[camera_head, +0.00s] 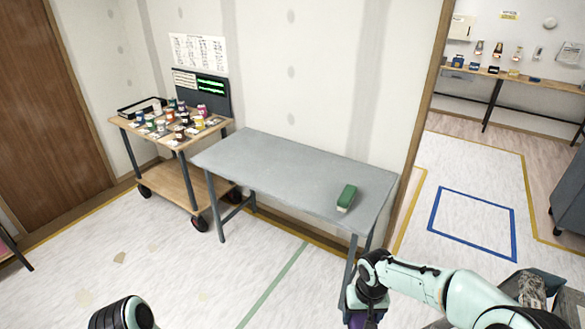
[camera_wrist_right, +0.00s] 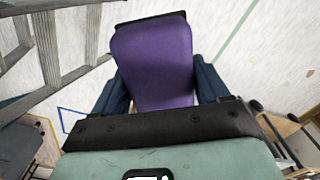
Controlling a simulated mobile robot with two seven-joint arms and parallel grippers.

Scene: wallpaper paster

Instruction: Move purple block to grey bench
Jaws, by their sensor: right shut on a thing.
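The purple block (camera_wrist_right: 155,65) fills the middle of the right wrist view, between the two dark blue fingers of my right gripper (camera_wrist_right: 158,88). The gripper is shut on it. In the head view only a small purple part of the block (camera_head: 365,320) shows at the bottom edge, below my right wrist. The grey bench (camera_head: 290,172) stands against the wall in the middle of the head view. The right gripper is in front of the bench's right end and apart from its top. My left gripper is not in view; only a piece of my left arm shows at the bottom.
A green block (camera_head: 347,198) lies on the bench's right part; the rest of its top is clear. A wooden cart (camera_head: 222,126) with several small jars stands left of the bench. A doorway on the right opens to another room with a blue floor square (camera_head: 470,190).

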